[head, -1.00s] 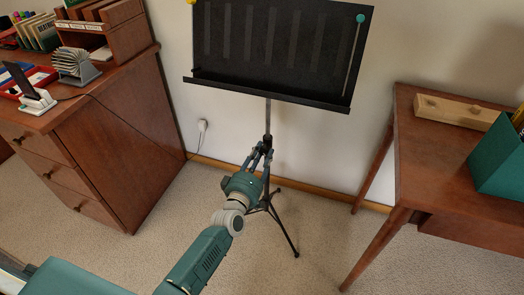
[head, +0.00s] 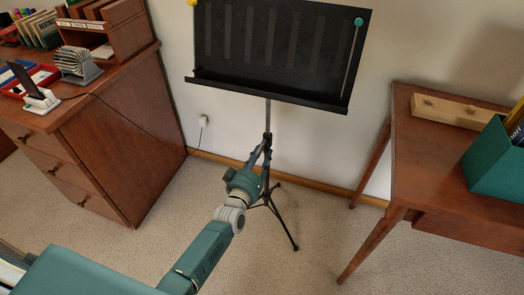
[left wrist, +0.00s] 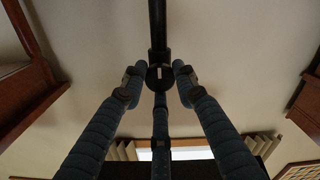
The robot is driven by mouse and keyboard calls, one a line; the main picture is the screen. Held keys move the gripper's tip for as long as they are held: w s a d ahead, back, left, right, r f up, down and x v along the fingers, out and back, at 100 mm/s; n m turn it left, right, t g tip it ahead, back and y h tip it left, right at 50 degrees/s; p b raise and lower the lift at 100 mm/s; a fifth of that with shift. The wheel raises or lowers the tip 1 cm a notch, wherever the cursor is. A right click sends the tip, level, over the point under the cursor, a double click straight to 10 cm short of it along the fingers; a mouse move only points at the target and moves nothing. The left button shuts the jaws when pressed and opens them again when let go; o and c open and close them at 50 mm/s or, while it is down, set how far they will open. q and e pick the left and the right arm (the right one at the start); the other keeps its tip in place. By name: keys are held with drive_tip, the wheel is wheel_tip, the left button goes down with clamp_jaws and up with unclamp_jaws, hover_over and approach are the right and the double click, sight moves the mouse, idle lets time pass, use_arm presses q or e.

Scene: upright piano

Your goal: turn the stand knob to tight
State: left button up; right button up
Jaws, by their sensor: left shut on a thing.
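The black music stand has a wide desk (head: 275,60) on a thin pole and tripod legs (head: 285,222). My left gripper (head: 266,150) reaches in from the lower left to the pole below the desk. In the left wrist view, the round dark stand knob (left wrist: 159,78) sits on the pole (left wrist: 157,25) and carries a short white mark pointing along the pole. The blue-grey fingers of my left gripper (left wrist: 160,84) close around the knob from both sides, with a further finger at the middle. In the head view the fingers hide the knob. My right gripper is not in view.
A wooden desk with drawers (head: 110,150) stands on the left, with a thin cable running to a wall socket (head: 203,121). A wooden table (head: 410,160) on the right bears a teal box (head: 490,165) and a wooden block (head: 450,110). Carpet is clear around the stand.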

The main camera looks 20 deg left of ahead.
use_arm(q)
drive_tip(key=shift+a, duration=0.2)
drive_tip(key=o, duration=1.1)
drive_tip(key=shift+o, duration=0.2)
drive_tip(key=shift+r, duration=0.1)
drive_tip(key=shift+s, duration=0.1)
drive_tip(key=s, duration=1.2)
drive_tip(key=shift+a, duration=0.2)
drive_tip(key=shift+w, duration=0.1)
